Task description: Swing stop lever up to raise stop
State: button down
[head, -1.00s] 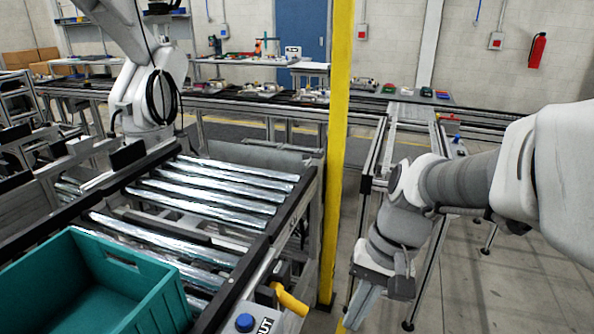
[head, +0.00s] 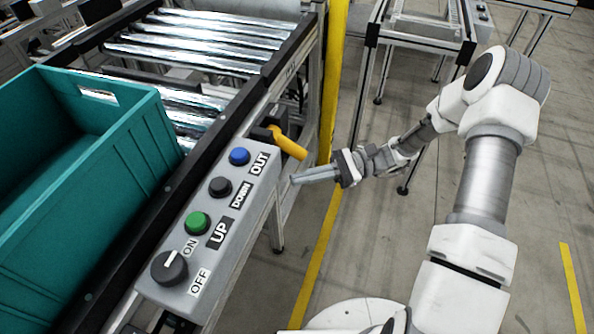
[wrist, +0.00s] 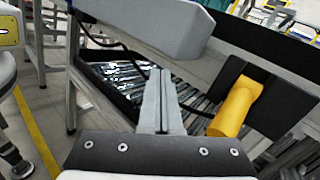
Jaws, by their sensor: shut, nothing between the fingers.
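The stop lever (head: 287,143) has a yellow handle on a black mount and sits on the conveyor's side rail, just past the control box's far end. Its handle slopes down and outward to the right. It also shows in the wrist view as the yellow lever (wrist: 234,106), to the right of my fingers. My gripper (head: 293,179) is shut and empty, pointing left, a little nearer the camera than the lever and apart from it in the head view. The shut fingers also show in the wrist view (wrist: 160,78). The stop itself cannot be made out.
A grey control box (head: 222,222) with several buttons and a knob lies along the rail, close to my fingertips. A teal crate (head: 150,118) stands on the roller conveyor (head: 190,45). A yellow post (head: 334,75) rises behind the lever. Open floor lies to the right.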

aim_at(292, 148)
jog(key=w+d+f+m+t+y+b, duration=0.1)
jog(key=w+f+m+t+y+b, duration=0.1)
jog(key=f+m+t, duration=0.5)
jog(key=w+d+f+m+t+y+b, duration=0.2)
jog(key=w+f+m+t+y+b, duration=0.1)
jog(key=f+m+t, duration=0.4)
notch_tip(292, 148, down, 2)
jog(key=t+y, duration=0.1)
jog(key=t, duration=0.1)
jog(key=shift+w+d+t+y, duration=0.2)
jog(key=shift+d+t+y, duration=0.05)
jog(key=shift+t+y, duration=0.05)
jog(key=shift+a+r, duration=0.1)
jog(key=w+a+r, duration=0.1)
jog(key=a+r, duration=0.1)
jog(key=r, duration=0.3)
jog(key=w+a+r+b, duration=0.1)
jog(key=w+a+r, duration=0.1)
jog(key=r, duration=0.3)
jog(key=shift+a, duration=0.35)
jog(key=shift+r, duration=0.1)
